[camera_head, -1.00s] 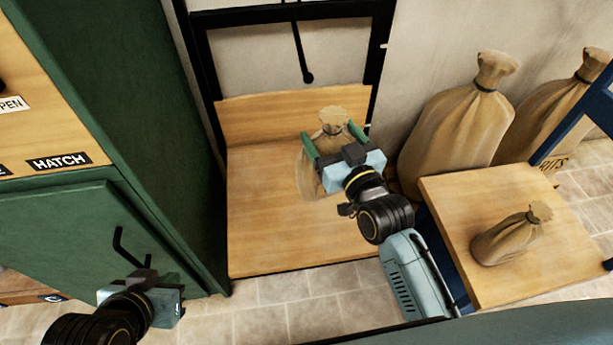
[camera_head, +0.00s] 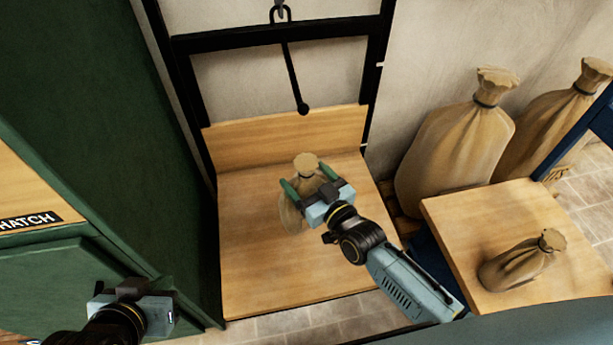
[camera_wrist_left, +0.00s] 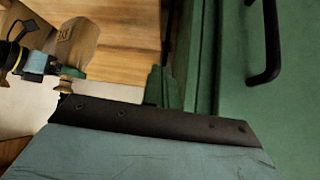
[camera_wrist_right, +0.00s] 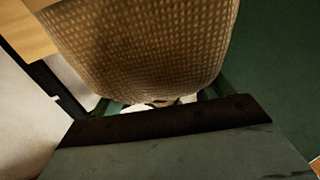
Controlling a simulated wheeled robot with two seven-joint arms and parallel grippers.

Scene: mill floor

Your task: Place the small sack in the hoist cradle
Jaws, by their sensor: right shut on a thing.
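The small tan sack (camera_head: 292,213) is in my right gripper (camera_head: 312,184), whose green fingers are on either side of it below its tied neck. The woven cloth (camera_wrist_right: 145,45) fills much of the right wrist view. The sack is over the wooden floor of the hoist cradle (camera_head: 255,270), near its middle; I cannot tell whether its base touches. The left wrist view also shows this sack (camera_wrist_left: 77,42), beside the cradle's boards. My left gripper (camera_wrist_left: 163,87) is empty, its green fingers close together, in front of the green cabinet at lower left.
A black frame (camera_head: 270,38) with a hanging rod rises behind the cradle. The green cabinet (camera_head: 95,130) borders its left side.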

